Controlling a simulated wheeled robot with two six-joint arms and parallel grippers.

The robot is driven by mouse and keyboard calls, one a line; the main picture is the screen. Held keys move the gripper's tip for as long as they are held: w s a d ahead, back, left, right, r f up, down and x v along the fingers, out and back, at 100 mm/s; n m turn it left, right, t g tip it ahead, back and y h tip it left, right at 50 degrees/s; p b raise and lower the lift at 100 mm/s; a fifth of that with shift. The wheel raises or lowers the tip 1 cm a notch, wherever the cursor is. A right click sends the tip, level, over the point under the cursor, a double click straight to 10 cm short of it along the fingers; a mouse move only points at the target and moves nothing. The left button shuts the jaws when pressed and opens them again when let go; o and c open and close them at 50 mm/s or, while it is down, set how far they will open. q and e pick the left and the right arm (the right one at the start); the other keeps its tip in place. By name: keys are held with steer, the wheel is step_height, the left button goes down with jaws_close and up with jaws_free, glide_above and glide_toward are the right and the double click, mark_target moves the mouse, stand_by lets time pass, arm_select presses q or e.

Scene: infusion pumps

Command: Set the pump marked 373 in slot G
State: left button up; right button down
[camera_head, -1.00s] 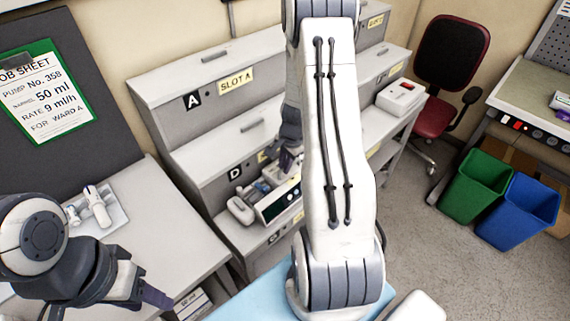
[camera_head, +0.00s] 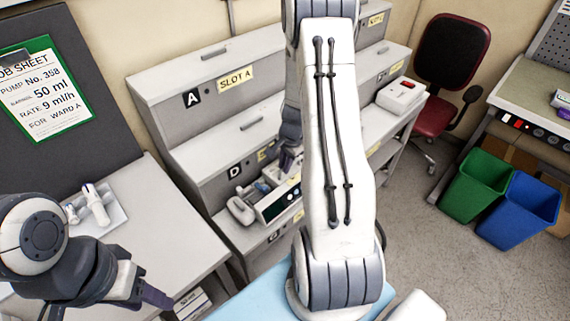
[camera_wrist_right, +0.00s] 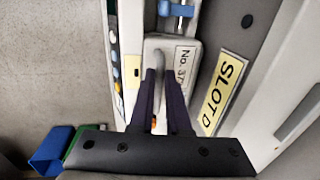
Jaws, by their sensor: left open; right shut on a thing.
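My right gripper (camera_wrist_right: 160,80) is shut on the raised grip of a grey and white pump (camera_wrist_right: 184,48), whose label reads "No. 37" with the last digit unclear. No slot G label is readable; the lower tier (camera_head: 268,245) is partly covered. My left gripper (camera_head: 152,292) is open and empty over the left table.
The top tier bears the SLOT A label (camera_head: 236,77). A white tray (camera_head: 118,218) with syringes lies on the left table. A job sheet (camera_head: 48,95) naming pump 358 hangs above. A white device (camera_head: 400,95) stands at the rack's far end. Green (camera_head: 477,187) and blue (camera_head: 515,212) bins stand right.

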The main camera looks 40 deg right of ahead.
steer(key=shift+f+b, duration=0.35)
stand_by(0.4)
steer(key=c, duration=0.8)
jaws_free()
step_height(320, 180, up, 10)
steer(key=s, duration=0.2)
steer(key=shift+r, duration=0.15)
